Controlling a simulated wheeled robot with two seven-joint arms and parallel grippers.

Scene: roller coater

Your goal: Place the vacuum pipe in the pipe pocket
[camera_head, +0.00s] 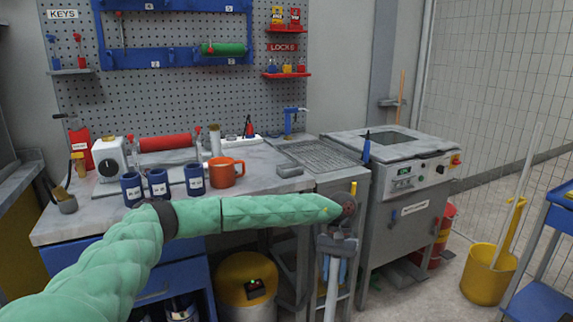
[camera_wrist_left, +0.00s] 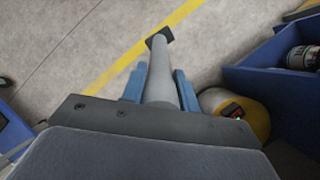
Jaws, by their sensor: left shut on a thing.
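The vacuum pipe (camera_head: 332,294) is a grey tube that hangs down below my left gripper in the head view. My left gripper (camera_head: 334,270) is shut on it in front of the bench's right end, with the blue fingers on both sides. In the left wrist view the pipe (camera_wrist_left: 161,72) runs away between the fingers of the gripper (camera_wrist_left: 160,88) and ends in a dark square nozzle (camera_wrist_left: 158,38). The nozzle is over the floor beside a yellow line. I cannot make out the pipe pocket for certain. My right gripper is not in view.
A grey machine (camera_head: 400,215) stands right of the bench. The bench top (camera_head: 90,215) holds blue cups (camera_head: 158,184) and an orange mug (camera_head: 226,173). A yellow bin (camera_head: 245,285) stands below. A yellow bucket (camera_head: 487,280) stands on open floor at right.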

